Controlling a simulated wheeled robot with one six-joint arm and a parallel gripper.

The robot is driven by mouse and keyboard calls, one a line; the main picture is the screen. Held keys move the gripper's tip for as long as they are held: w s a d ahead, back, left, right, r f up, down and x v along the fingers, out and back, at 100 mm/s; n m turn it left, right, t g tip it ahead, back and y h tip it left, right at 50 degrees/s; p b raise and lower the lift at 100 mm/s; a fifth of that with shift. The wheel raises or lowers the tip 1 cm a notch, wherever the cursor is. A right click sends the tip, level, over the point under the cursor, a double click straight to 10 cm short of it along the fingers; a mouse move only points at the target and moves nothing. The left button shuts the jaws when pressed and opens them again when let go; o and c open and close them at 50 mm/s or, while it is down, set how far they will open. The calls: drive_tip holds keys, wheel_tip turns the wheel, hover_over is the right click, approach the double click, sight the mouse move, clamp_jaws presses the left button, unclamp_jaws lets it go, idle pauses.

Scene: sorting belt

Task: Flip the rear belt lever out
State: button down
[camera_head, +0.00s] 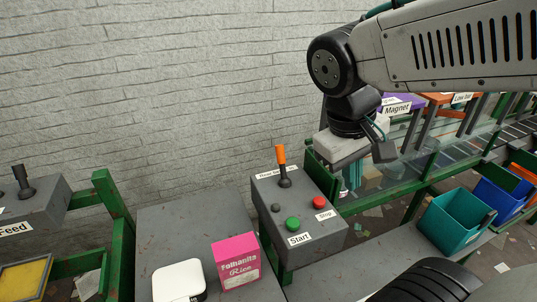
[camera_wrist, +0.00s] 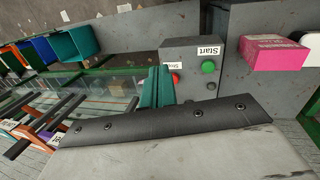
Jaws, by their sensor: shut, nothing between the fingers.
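A lever with an orange grip (camera_head: 281,156) and black base stands nearly upright at the back of a grey control box (camera_head: 265,215). A label behind it is too blurred to read fully. The box also carries a green Start button (camera_head: 292,224), a red Stop button (camera_head: 318,202) and a small dark knob (camera_head: 276,208). My gripper (camera_head: 351,180) is right of the lever, apart from it, with its fingers pointing down. In the wrist view its teal fingers (camera_wrist: 157,86) are together and empty, beside the control box (camera_wrist: 192,53). The lever does not show there.
A pink rice box (camera_head: 236,260) and a white item (camera_head: 179,281) lie on the grey surface left of the control box. A teal bin (camera_head: 452,222) and a blue bin (camera_head: 500,197) stand at right. A Feed box (camera_head: 35,203) with a black lever is far left.

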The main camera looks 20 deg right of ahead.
drive_tip(key=w+f+n+h, duration=0.2)
drive_tip(key=w+h, duration=0.3)
drive_tip(key=w, duration=0.4)
drive_tip(key=n+t+h, duration=0.3)
drive_tip(key=n+h, duration=0.1)
drive_tip(key=h, duration=0.1)
approach(282, 163)
drive_tip(key=d+r, duration=0.2)
drive_tip(key=d, duration=0.2)
drive_tip(key=w+a+f+n+t+h, duration=0.1)
drive_tip(key=w+a+f+n+t, duration=0.2)
drive_tip(key=a, duration=0.4)
drive_tip(key=shift+w+f+t, duration=0.55)
drive_tip(key=shift+f+t, duration=0.2)
drive_tip(key=shift+t, duration=0.15)
drive_tip(key=d, duration=0.3)
drive_tip(key=w+d, duration=0.1)
drive_tip(key=d, duration=0.2)
drive_tip(key=w+d+f, duration=0.1)
drive_tip(key=d, duration=0.2)
drive_tip(key=shift+w, duration=0.1)
drive_tip(key=shift+s+d+r, duration=0.1)
drive_tip(key=shift+s+r, duration=0.15)
drive_tip(key=shift+s, duration=0.35)
